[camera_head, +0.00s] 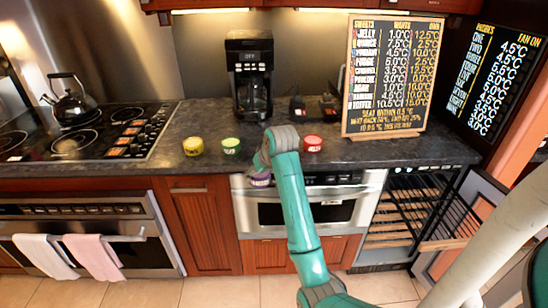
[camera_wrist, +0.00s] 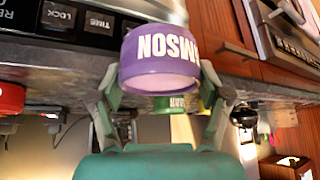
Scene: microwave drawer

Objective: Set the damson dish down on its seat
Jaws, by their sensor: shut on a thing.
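The damson dish (camera_head: 259,180) is a small purple round dish, low in front of the counter edge by the microwave drawer (camera_head: 310,205). In the wrist view the damson dish (camera_wrist: 160,58) shows large, with white lettering reading part of its name. My gripper (camera_wrist: 161,98) is shut on it, one finger on each side. In the head view my gripper (camera_head: 261,168) is mostly hidden behind my arm's wrist. The drawer front looks closed. I cannot tell which spot is the dish's seat.
A yellow dish (camera_head: 193,146), a green dish (camera_head: 231,146) and a red dish (camera_head: 313,143) stand on the counter. A coffee maker (camera_head: 249,80) and a lettered board (camera_head: 392,75) stand behind. A rack cabinet (camera_head: 412,210) is open at right. A kettle (camera_head: 72,100) sits on the hob.

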